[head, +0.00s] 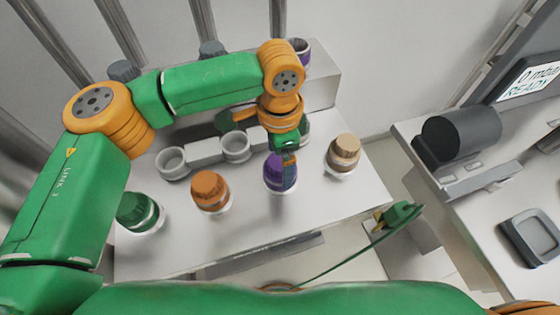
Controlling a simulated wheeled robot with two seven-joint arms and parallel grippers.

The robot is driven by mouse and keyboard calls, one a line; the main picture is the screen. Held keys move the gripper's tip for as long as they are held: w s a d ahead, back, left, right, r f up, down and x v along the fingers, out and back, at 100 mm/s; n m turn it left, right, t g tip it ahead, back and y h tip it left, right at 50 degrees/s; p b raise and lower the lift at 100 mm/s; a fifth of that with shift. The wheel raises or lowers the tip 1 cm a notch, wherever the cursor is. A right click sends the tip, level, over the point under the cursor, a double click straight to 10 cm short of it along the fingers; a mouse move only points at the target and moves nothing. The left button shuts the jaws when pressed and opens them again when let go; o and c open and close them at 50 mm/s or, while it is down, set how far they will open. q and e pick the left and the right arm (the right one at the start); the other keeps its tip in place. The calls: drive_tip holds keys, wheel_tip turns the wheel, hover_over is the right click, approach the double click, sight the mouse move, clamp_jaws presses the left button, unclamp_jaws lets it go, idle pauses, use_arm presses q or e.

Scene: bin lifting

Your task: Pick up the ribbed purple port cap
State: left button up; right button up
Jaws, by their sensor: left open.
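The purple cap (274,172) stands upright on a pale base on the light grey bench, between an orange cap and a tan cap. My left gripper (288,158) is right at the purple cap, reaching down from above and behind it. One finger overlaps the cap's upper right side. The gripper is open; I cannot tell whether it touches the cap. The cap's far side is hidden by the gripper.
An orange cap (209,187) stands to the left and a tan cap (344,150) to the right. A green cap (135,209) is at far left. Empty grey ring holders (236,148) stand behind. A console (472,180) with a screen is at right, across a gap.

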use_arm(q)
drive_tip(key=shift+w+f, duration=0.1)
drive_tip(key=shift+f, duration=0.45)
drive_tip(key=shift+w+f, duration=0.2)
drive_tip(key=shift+w, duration=0.05)
drive_tip(key=shift+s+r, duration=0.1)
drive_tip(key=shift+s, duration=0.05)
drive_tip(key=c, duration=1.4)
drive_tip(key=shift+r, duration=0.2)
wheel_tip(320, 180, up, 3)
drive_tip(key=shift+s+d+b, duration=0.1)
drive_tip(key=shift+d+b, duration=0.05)
drive_tip(key=shift+b, duration=0.45)
drive_tip(key=s+d+r+b, duration=0.2)
drive_tip(key=s+d+r, duration=0.1)
drive_tip(key=s+r, duration=0.6)
drive_tip(key=s, duration=0.4)
drive_tip(key=shift+s+r, duration=0.15)
drive_tip(key=shift+r, duration=0.15)
